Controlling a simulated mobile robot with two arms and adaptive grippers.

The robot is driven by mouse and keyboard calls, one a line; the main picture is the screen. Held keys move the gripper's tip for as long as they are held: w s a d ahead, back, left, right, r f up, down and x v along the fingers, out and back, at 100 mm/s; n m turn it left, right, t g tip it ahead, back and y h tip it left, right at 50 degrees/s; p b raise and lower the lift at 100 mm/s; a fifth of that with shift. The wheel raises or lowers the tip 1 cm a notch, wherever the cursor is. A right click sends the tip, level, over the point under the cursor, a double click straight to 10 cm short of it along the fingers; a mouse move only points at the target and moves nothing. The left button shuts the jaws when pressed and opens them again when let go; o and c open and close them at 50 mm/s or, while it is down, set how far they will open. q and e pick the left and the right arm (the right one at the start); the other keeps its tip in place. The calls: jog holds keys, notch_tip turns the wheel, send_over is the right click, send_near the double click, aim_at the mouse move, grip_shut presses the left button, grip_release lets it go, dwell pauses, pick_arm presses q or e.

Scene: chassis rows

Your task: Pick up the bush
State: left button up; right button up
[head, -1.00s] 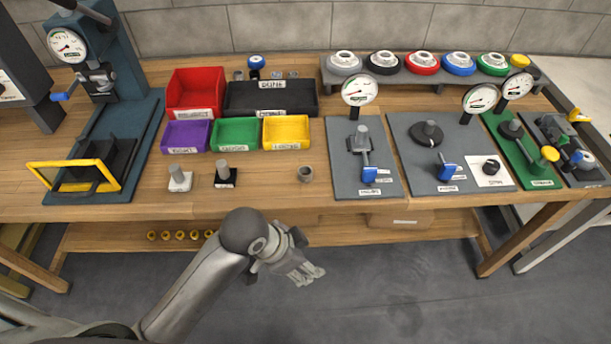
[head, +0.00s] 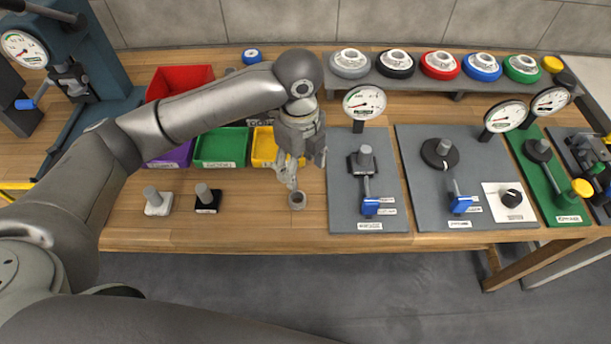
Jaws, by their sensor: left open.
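The bush (head: 297,200) is a small grey ring-shaped part with a dark hole. It stands on the wooden bench near the front edge, left of the first grey plate. My left gripper (head: 290,182) points down from above, with its fingertips just over and slightly behind the bush. Its fingers are open and hold nothing. The near finger overlaps the bush's upper edge in the picture, so I cannot tell whether they touch. My right gripper is not in view.
A white-based post (head: 157,202) and a black-based post (head: 207,199) stand left of the bush. Purple, green (head: 222,148) and yellow (head: 264,148) bins lie behind, partly covered by my left arm. The grey plate (head: 368,212) with a gauge and blue-handled clamp is close on the right.

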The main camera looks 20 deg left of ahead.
aim_at(297, 195)
pick_arm(q)
jog(key=f, duration=0.2)
jog(key=s+f, duration=0.1)
jog(key=f, duration=0.1)
jog(key=shift+s+a+f, duration=0.1)
jog(key=shift+s+f, duration=0.05)
jog(key=shift+f, duration=0.35)
jog(key=f, duration=0.3)
jog(key=f+p, duration=0.1)
jog(key=shift+s+a+f, duration=0.15)
jog(key=shift+s+a, duration=0.05)
jog(key=shift+a, duration=0.05)
jog(key=shift+f, duration=0.25)
jog(key=shift+w+f, duration=0.1)
jog(key=shift+f, duration=0.05)
jog(key=c, duration=1)
jog(key=shift+c, duration=0.7)
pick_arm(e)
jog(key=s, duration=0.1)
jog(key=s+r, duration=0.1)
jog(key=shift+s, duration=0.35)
